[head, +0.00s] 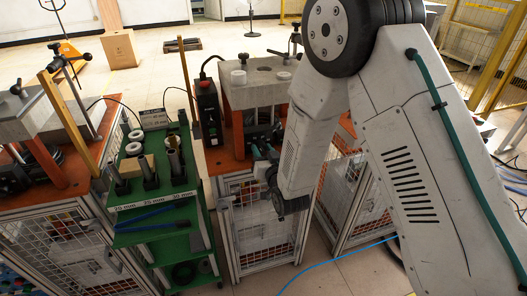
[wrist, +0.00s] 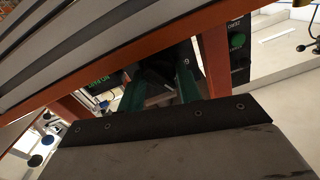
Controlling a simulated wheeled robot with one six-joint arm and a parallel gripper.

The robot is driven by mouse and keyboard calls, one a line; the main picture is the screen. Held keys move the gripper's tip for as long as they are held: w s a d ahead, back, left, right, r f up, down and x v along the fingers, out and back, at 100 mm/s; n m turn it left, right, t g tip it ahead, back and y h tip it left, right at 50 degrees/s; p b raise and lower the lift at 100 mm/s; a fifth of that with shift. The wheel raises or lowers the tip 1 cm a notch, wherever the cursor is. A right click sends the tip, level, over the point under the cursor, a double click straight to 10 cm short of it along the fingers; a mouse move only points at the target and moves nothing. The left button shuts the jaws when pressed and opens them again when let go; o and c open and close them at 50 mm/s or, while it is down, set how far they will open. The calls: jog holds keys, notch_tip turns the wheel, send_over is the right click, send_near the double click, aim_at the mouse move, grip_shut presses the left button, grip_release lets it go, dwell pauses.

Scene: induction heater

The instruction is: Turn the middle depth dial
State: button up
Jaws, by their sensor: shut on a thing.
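The middle station (head: 262,95) has a grey block on an orange frame, with dark machine parts under it. My gripper (head: 262,152) reaches in at the front of this station, below the block. In the wrist view my gripper's two green fingers (wrist: 160,85) point under the orange frame (wrist: 130,65). They are shut on a dark part, the middle depth dial (wrist: 155,72), which is shadowed and partly hidden between them. Its markings and angle cannot be read. In the head view my arm and gripper hide the dial.
A black control box (head: 207,100) stands left of the middle station; it shows in the wrist view (wrist: 238,45) close to the right. A green tiered cart (head: 150,205) with rings and cylinders stands left. A mesh-sided cabinet (head: 262,225) is below. Open floor lies behind.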

jog(key=n, duration=0.3)
jog(key=shift+n, duration=0.4)
jog(key=shift+a+n, duration=0.1)
jog(key=shift+n, duration=1.9)
jog(key=o, duration=1)
jog(key=shift+v, duration=3.95)
jog(key=shift+a+r, duration=0.1)
jog(key=shift+r, duration=0.05)
